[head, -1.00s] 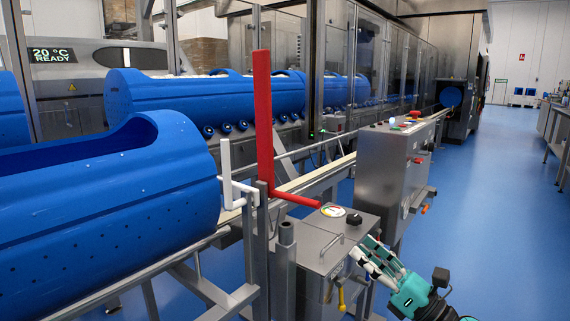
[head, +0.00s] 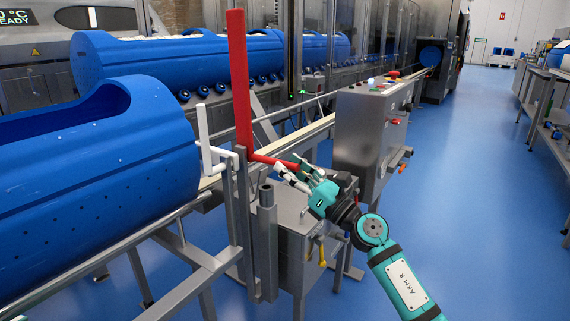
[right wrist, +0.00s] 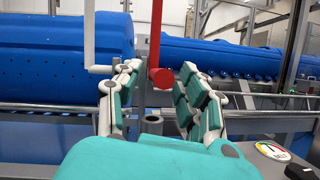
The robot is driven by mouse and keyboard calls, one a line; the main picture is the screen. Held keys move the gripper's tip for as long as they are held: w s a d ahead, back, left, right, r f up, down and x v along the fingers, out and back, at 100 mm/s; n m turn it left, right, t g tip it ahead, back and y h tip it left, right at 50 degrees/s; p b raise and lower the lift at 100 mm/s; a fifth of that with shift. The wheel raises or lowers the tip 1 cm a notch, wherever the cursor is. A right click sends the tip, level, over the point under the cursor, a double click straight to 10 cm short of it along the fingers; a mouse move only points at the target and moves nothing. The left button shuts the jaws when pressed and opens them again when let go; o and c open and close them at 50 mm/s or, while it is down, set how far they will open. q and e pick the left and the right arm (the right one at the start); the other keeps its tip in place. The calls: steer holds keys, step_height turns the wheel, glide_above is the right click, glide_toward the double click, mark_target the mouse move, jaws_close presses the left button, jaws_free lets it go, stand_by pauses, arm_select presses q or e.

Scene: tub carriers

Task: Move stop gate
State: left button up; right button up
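The stop gate is a tall red bar (head: 240,80) standing upright, with a red horizontal arm at its foot reaching right. The round red end of that arm (right wrist: 162,78) faces the camera in the right wrist view. My right gripper (head: 291,168) is at the free end of the red arm in the head view. In the right wrist view its fingers (right wrist: 158,72) are spread on either side of the red end, with gaps visible, not closed on it. My left gripper is not in view.
A white L-shaped bar (head: 205,138) stands just left of the red bar. A large blue tub (head: 100,180) lies at left on a rail. A steel post (head: 266,196), a steel box (head: 300,215) and a control cabinet (head: 362,125) stand close by. Blue floor is clear at right.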

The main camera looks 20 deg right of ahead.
steer(key=shift+x, duration=0.85)
steer(key=shift+c, duration=0.4)
jaws_close()
